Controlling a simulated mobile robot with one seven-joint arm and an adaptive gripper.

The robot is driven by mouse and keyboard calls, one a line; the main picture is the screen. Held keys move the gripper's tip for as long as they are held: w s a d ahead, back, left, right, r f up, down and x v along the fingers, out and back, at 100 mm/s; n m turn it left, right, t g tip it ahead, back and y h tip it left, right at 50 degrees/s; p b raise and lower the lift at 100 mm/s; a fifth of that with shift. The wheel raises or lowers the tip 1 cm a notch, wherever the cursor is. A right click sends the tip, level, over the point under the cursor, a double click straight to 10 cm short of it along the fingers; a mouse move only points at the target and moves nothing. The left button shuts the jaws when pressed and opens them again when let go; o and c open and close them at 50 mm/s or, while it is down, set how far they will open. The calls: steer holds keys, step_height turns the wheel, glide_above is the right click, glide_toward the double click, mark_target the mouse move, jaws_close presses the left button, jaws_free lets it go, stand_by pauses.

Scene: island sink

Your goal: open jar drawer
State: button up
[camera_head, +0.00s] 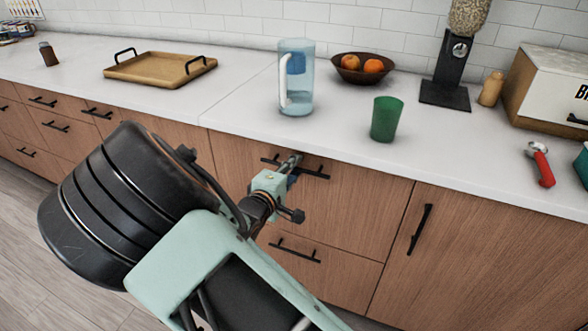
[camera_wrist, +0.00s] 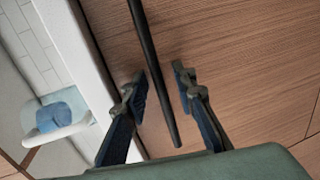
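The wooden drawer (camera_head: 345,195) under the counter is shut, its front flush with its neighbours. Its black bar handle (camera_head: 317,174) lies near the top edge, partly hidden behind my gripper (camera_head: 288,172). In the wrist view, my gripper (camera_wrist: 160,78) is open, with one finger on each side of the handle (camera_wrist: 147,45). The bar runs between the fingers, and gaps show on both sides. No jar that marks this drawer shows.
A blue pitcher (camera_head: 297,75), a green cup (camera_head: 386,119) and a bowl of oranges (camera_head: 345,73) stand on the counter (camera_head: 350,150) above. A lower drawer handle (camera_head: 295,250) and a vertical door handle (camera_head: 420,229) stick out nearby. Floor shows at the lower left.

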steer(key=shift+c, duration=0.4)
jaws_close()
steer(key=f+b+v, duration=0.1)
steer(key=f+v, duration=0.1)
steer(key=v, duration=1.1)
steer(key=s+f+b+v, duration=0.1)
steer(key=f+v, duration=0.2)
steer(key=v, duration=1)
steer(key=shift+s+a, duration=0.3)
steer(key=shift+a, duration=0.05)
steer(key=shift+o, duration=0.4)
jaws_free()
